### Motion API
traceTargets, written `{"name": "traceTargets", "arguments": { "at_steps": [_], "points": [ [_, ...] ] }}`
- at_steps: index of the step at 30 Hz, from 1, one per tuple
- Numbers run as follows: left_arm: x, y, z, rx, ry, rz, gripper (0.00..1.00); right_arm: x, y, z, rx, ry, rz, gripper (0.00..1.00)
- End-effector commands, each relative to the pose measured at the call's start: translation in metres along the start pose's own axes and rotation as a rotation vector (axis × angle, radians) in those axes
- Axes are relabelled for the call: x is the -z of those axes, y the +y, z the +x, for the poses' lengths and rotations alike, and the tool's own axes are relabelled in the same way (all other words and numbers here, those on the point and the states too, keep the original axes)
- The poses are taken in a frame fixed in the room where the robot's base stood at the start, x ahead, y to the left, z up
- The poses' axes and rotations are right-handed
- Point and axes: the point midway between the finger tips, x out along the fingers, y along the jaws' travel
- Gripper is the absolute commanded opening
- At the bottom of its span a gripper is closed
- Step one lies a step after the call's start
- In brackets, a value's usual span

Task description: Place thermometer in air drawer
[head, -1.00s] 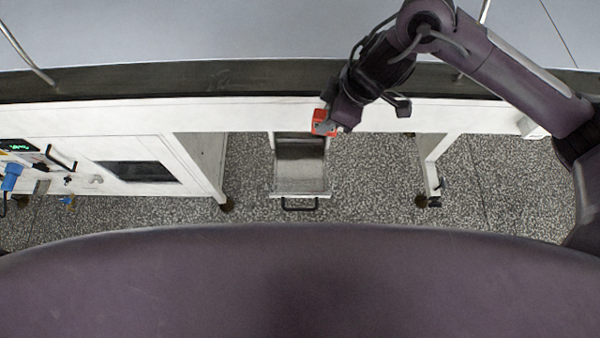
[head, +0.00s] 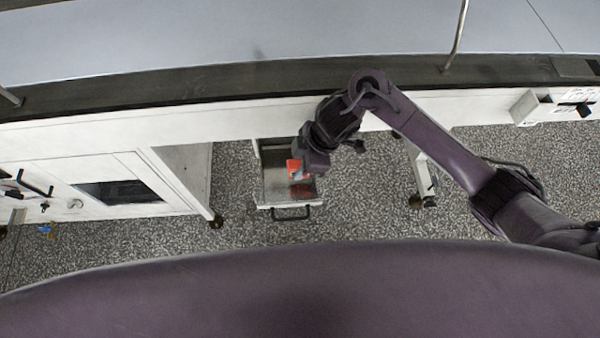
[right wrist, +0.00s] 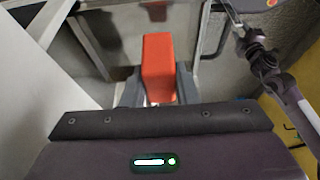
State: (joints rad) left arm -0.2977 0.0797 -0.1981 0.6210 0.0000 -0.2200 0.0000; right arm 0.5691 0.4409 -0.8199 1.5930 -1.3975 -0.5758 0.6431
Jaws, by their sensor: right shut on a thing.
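The thermometer (head: 293,168) is a small red-orange block in the head view. It also shows in the right wrist view (right wrist: 158,66), standing between the two fingers. My right gripper (head: 300,170) is shut on it and holds it over the open air drawer (head: 278,188). The drawer is a grey metal box with a black front handle (head: 290,214), pulled out below the bench. I cannot tell how far the thermometer is above the drawer floor. My left gripper is not in view.
A long white bench (head: 200,122) with a dark edge runs across above the drawer. A white cabinet with a dark window (head: 118,192) stands at the left. A bench leg (head: 420,172) stands right of the drawer. Speckled floor is free around the drawer.

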Motion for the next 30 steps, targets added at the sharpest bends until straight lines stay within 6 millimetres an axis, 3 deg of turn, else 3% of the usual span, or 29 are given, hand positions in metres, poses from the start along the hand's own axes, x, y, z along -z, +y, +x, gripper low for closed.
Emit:
{"name": "traceTargets", "arguments": {
  "at_steps": [9, 22, 23, 27, 30],
  "points": [
    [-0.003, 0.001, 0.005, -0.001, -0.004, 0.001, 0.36, -0.016, -0.001, 0.038, 0.003, -0.001, 0.002, 0.04],
    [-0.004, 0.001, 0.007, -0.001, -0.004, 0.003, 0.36, -0.018, -0.001, 0.044, 0.0, 0.0, 0.001, 0.04],
    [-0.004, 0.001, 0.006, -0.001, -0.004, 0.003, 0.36, -0.018, 0.0, 0.043, 0.0, 0.0, 0.001, 0.31],
    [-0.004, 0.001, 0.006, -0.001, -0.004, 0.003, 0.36, -0.018, -0.001, 0.043, 0.0, -0.001, 0.001, 0.49],
    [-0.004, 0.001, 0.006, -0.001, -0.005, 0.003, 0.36, -0.018, -0.001, 0.043, 0.001, -0.001, 0.001, 0.49]
  ]
}}
